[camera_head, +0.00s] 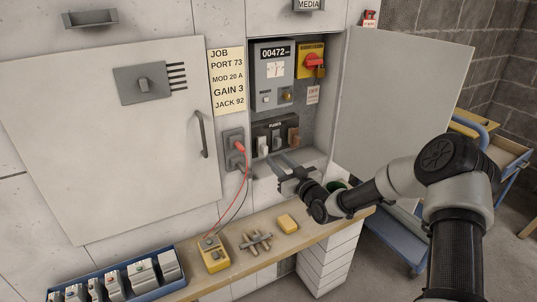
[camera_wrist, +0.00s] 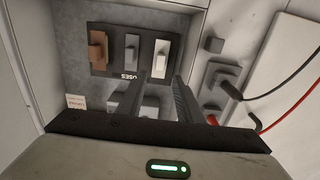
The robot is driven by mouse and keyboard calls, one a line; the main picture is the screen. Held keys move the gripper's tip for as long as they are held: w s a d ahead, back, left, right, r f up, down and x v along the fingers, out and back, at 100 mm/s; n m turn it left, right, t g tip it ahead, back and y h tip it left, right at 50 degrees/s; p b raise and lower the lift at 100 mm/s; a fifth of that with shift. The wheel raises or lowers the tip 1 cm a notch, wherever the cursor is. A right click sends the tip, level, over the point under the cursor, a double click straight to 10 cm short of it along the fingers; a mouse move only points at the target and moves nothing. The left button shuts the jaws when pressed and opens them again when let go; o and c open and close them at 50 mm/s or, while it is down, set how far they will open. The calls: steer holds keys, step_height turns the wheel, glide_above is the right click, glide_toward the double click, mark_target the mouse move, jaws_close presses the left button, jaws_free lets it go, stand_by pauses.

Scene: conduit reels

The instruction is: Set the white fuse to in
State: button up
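The white fuse (camera_head: 262,146) is the left one of three in the black fuse panel (camera_head: 274,126), inside the open cabinet. In the wrist view, which shows the panel upside down, the white fuse (camera_wrist: 162,60) is at the right end. How far it is pushed in is hard to tell. My gripper (camera_head: 277,160) is just below and in front of the panel. In the wrist view my gripper (camera_wrist: 163,80) has its two fingers apart, with nothing between them. The fingertips point toward the white fuse, apparently short of it.
A grey fuse (camera_head: 277,140) and a brown fuse (camera_head: 293,138) sit beside it. Above are a meter box (camera_head: 272,75) and a red switch (camera_head: 313,62). A socket with red and black leads (camera_head: 234,143) is at the left. The cabinet door (camera_head: 400,100) stands open at the right.

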mark_target(266, 149)
steer(key=b+x, duration=0.1)
steer(key=x, duration=0.6)
steer(key=shift+w+a, duration=0.15)
steer(key=shift+w, duration=0.05)
jaws_close()
